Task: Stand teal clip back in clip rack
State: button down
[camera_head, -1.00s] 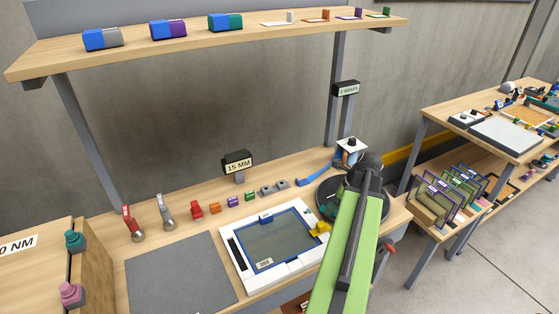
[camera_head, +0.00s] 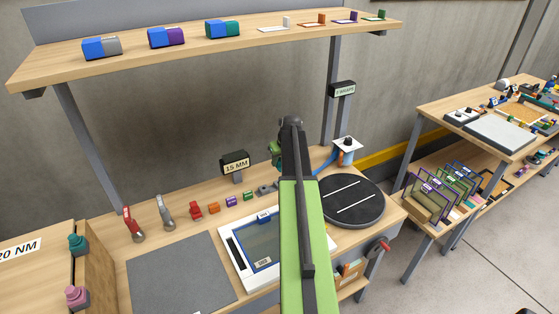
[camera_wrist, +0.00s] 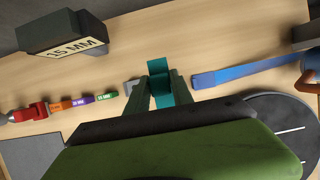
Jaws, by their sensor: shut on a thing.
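In the wrist view my gripper (camera_wrist: 163,92) is shut on the teal clip (camera_wrist: 158,68), which sticks out past the fingertips above the bench. In the head view my arm hides most of the gripper and clip. A row of small coloured clips stands along the back of the bench: red (camera_head: 196,210), orange (camera_head: 213,207), purple (camera_head: 230,201) and green (camera_head: 248,196). Grey blocks (camera_head: 265,189) continue the row at its right end, beside my gripper; a grey block (camera_wrist: 132,87) shows just left of the fingers in the wrist view. I cannot tell the rack's outline.
A "15 MM" sign (camera_head: 235,162) stands behind the row. A blue strap (camera_wrist: 250,71) lies right of the clip. A black turntable (camera_head: 350,202) and a white-framed screen (camera_head: 240,262) flank my arm. A grey mat (camera_head: 180,275) is clear.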

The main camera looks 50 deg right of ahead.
jog(key=b, duration=0.6)
send_over(278, 181)
jog(key=s, duration=0.1)
jog(key=f, duration=0.6)
jog(key=shift+s+a+f, duration=0.15)
jog(key=shift+a+f, duration=0.1)
jog(key=shift+a, duration=0.05)
jog(key=shift+f+b, duration=0.1)
jog(key=shift+b, duration=0.2)
jog(key=shift+f+b, duration=0.5)
jog(key=shift+b, duration=0.05)
jog(key=shift+f, duration=0.15)
jog(key=shift+f+b, duration=0.4)
jog(key=shift+b, duration=0.1)
jog(key=shift+f, duration=0.1)
jog(key=shift+f, duration=0.15)
jog(key=c, duration=1)
grip_release()
jog(key=shift+c, duration=0.2)
